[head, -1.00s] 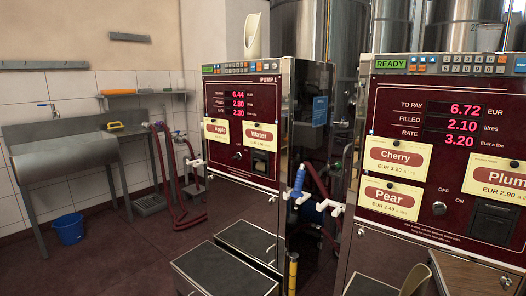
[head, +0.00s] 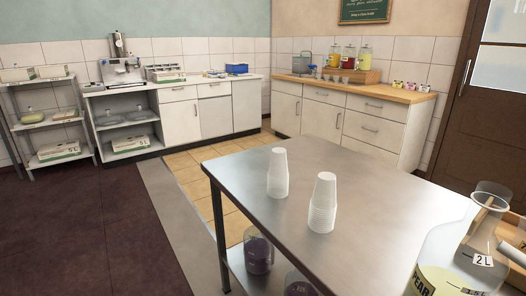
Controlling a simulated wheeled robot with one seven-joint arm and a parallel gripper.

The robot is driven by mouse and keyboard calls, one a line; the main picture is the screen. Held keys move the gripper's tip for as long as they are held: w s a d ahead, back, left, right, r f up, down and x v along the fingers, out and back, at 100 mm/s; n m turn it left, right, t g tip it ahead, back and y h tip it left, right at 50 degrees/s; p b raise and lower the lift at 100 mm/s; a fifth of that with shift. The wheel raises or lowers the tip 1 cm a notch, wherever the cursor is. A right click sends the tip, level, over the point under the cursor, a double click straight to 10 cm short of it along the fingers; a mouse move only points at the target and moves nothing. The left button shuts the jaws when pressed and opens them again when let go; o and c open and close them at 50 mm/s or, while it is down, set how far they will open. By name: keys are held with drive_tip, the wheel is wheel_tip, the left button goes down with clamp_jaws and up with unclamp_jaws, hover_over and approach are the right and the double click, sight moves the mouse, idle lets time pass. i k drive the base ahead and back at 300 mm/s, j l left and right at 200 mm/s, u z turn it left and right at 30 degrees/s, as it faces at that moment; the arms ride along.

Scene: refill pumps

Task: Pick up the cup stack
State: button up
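Two upside-down white cup stacks stand upright on a grey metal table (head: 375,185). The nearer cup stack (head: 323,205) is on the right and shows several stacked rims at its lower part. The other cup stack (head: 278,173) is a little farther back and to the left, with a clear gap between them. My gripper is not in view, and nothing touches either stack.
Jars (head: 258,252) sit on the table's lower shelf. White cabinets (head: 180,118) line the back wall. The dark floor (head: 95,235) at left is open.

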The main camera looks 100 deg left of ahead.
sight(278, 174)
drive_tip(key=k+j+u, duration=0.2)
drive_tip(key=j+u, duration=0.7)
drive_tip(key=j, duration=0.25)
drive_tip(key=j+u, duration=0.45)
drive_tip(key=j, duration=0.2)
